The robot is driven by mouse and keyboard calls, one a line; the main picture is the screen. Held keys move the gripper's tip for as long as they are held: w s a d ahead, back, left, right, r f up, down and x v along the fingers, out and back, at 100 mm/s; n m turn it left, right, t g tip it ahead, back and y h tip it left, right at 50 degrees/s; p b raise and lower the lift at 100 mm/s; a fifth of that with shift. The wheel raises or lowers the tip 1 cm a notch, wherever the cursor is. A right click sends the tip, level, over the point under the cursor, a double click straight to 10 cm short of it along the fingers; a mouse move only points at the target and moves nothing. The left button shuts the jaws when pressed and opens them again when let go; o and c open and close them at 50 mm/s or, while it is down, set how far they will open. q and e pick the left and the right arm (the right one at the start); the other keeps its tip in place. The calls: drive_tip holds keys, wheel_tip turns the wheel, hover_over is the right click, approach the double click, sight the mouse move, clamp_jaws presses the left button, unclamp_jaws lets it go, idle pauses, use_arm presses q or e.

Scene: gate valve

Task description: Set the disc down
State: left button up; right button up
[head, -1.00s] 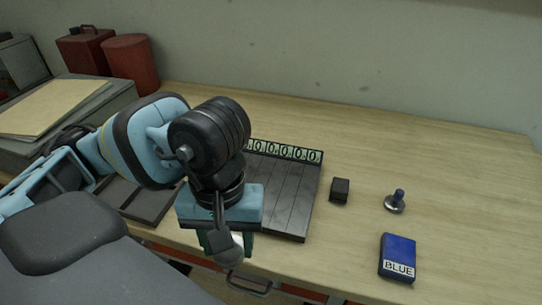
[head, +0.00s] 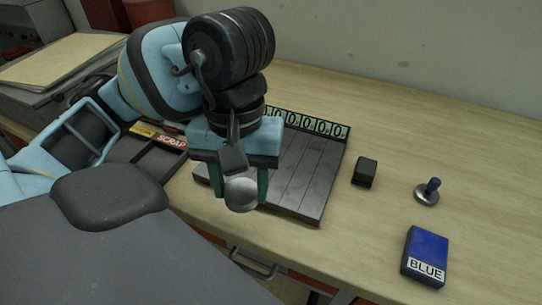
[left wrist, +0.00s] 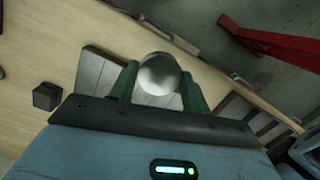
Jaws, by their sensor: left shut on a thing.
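The disc (head: 241,194) is a shiny round metal piece. My left gripper (head: 241,188) is shut on it, with a green finger on each side. In the head view it is in front of the left front part of the dark slotted rack (head: 313,178), near the table's front edge; its height above the rack is hard to tell. In the left wrist view the disc (left wrist: 160,74) sits between the green fingers of my left gripper (left wrist: 158,80), with the rack's pale strips behind it. My right gripper is not in view.
A dark tray with a red SCRAP label (head: 171,142) is left of the rack. The table's right side is mostly clear.

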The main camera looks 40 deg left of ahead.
use_arm(q)
drive_tip(key=w+a, duration=0.1)
drive_tip(key=w, duration=0.2)
drive_tip(key=w+a, duration=0.1)
drive_tip(key=w, duration=0.3)
drive_tip(key=w+a, duration=0.1)
drive_tip(key=w, duration=0.2)
drive_tip(key=shift+w+a+f+p, duration=0.15)
drive_tip(key=shift+a+f+p, duration=0.05)
drive_tip(key=shift+f+p, duration=0.15)
wheel_tip(320, 180, down, 2)
drive_tip(key=shift+f, duration=0.8)
drive_tip(key=shift+w, duration=0.1)
drive_tip(key=shift+f, duration=0.25)
drive_tip(key=o, duration=1.2)
drive_tip(key=shift+r, duration=0.15)
